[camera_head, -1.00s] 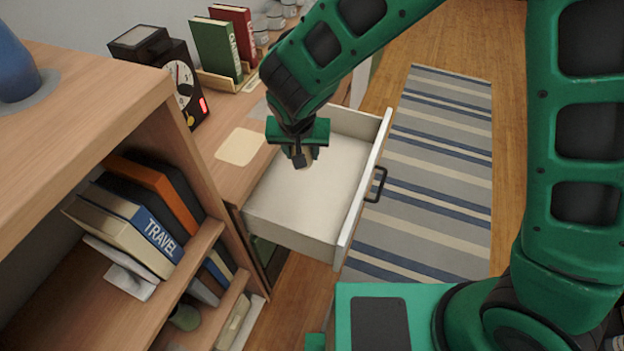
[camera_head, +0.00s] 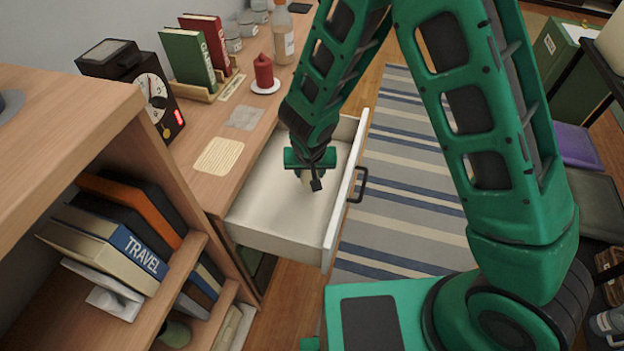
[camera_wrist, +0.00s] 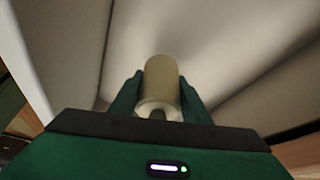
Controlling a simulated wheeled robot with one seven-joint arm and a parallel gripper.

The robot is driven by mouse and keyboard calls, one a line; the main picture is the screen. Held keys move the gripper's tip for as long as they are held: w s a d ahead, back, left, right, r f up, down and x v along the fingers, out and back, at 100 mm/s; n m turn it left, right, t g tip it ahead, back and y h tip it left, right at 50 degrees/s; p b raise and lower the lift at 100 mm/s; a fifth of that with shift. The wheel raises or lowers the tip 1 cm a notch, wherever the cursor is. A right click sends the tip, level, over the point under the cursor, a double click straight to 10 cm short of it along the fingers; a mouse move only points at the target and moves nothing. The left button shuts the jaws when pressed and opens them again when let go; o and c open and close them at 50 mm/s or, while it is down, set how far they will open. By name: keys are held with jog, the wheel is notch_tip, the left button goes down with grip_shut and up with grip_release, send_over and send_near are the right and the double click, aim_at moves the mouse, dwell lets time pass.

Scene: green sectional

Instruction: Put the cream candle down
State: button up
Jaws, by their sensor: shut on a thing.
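The cream candle (camera_wrist: 161,82) is between the two fingers of my gripper (camera_wrist: 158,98) in the wrist view, and the gripper is shut on it. In the head view my gripper (camera_head: 310,178) points down into the open white drawer (camera_head: 265,233). A small part of the candle (camera_head: 307,180) shows beside the fingers there; the rest is hidden by the gripper. The drawer's floor looks bare around it. I cannot tell whether the candle touches the drawer floor.
A cream square mat (camera_head: 218,155) and a grey one (camera_head: 245,117) lie flat. The shelf (camera_head: 75,100) stands at left.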

jog(key=shift+w+d+f, duration=0.1)
jog(key=shift+d+f, duration=0.05)
jog(key=shift+f, duration=1.95)
jog(key=shift+f, duration=0.1)
jog(key=o, duration=1.4)
jog(key=shift+c, duration=0.2)
jog(key=v, duration=1.2)
jog(key=shift+d, duration=0.1)
